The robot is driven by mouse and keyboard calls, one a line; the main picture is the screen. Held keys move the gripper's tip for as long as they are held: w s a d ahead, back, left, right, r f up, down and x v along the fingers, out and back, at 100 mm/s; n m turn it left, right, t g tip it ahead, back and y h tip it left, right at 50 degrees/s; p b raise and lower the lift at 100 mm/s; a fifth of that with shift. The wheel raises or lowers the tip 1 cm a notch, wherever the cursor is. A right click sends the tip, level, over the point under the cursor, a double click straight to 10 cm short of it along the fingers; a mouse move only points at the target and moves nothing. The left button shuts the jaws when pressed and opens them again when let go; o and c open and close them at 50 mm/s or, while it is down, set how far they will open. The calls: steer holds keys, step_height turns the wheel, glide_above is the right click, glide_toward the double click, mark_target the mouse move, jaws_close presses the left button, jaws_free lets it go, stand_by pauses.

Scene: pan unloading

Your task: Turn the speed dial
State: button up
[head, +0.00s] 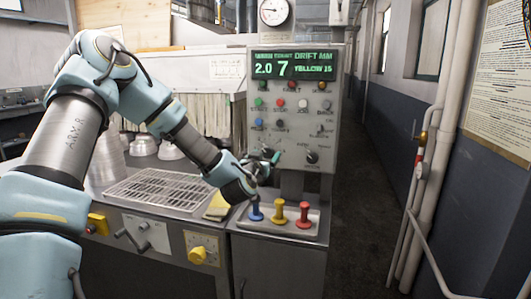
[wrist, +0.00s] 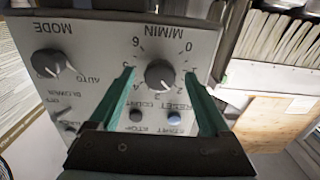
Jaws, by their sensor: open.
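The speed dial (wrist: 160,74) is a dark round knob in a scale marked M/MIN, 0 to 6, on the grey control panel (head: 292,90). In the wrist view the panel appears upside down. My gripper (wrist: 160,78) is open, its two green fingers on either side of the knob in the picture. I cannot tell whether they touch it. In the head view my gripper (head: 268,160) is at the panel's lower left and largely hides the dial. The green display (head: 290,65) reads 2.0, 7 and YELLOW 15.
The MODE knob (head: 312,157) is right of the speed dial in the head view. Several small buttons sit above. A wire rack (head: 160,188) lies left; the aisle at right is clear.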

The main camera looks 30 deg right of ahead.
jaws_close()
stand_by(0.8)
